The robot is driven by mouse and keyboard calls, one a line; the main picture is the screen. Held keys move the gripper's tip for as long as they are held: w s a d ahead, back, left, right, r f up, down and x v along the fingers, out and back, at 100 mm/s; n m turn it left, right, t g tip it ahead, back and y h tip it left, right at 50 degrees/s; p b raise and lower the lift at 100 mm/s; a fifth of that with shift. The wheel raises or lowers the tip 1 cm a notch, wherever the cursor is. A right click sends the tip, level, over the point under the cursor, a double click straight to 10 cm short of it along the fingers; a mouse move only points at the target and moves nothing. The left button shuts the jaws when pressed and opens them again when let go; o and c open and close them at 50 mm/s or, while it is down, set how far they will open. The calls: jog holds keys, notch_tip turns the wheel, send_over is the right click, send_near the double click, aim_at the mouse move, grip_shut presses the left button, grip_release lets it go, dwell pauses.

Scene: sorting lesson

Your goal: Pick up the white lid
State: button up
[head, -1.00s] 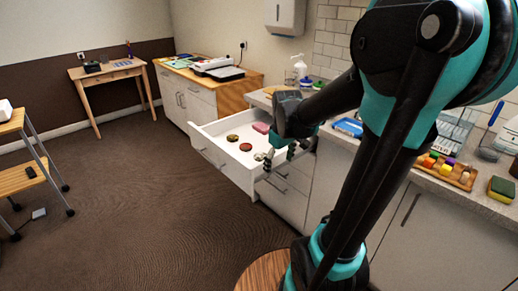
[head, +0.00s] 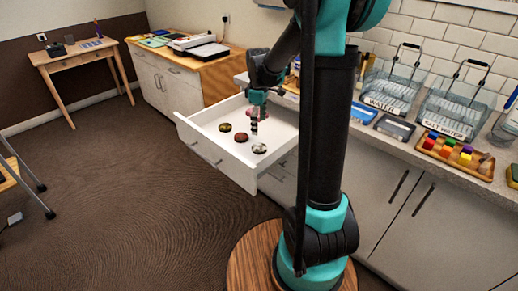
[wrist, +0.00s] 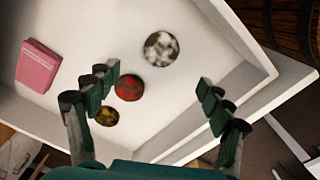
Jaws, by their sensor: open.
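The white lid is a round, white-and-grey mottled disc (head: 259,148) lying flat in the open white drawer (head: 205,147). It also shows in the wrist view (wrist: 161,48), at the top middle. My gripper (head: 254,127) is over the drawer, behind the white lid in the head view. In the wrist view my gripper (wrist: 157,80) is open and empty, with the fingers spread left and right. The white lid lies beyond the fingertips, apart from them.
A red disc (wrist: 129,87) and a yellow-dark disc (wrist: 107,116) lie beside the white lid. A pink box (wrist: 38,65) is in the drawer too. Drawer walls surround them. A counter with baskets (head: 392,88) and a tray of coloured blocks (head: 455,155) stands right.

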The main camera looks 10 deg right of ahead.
aim_at(259, 147)
notch_tip(259, 147, down, 10)
jog(key=shift+s+f, duration=0.1)
jog(key=shift+s, duration=0.05)
dwell(0.5)
jog(key=shift+c, duration=0.6)
jog(key=c, duration=0.9)
notch_tip(259, 147, up, 20)
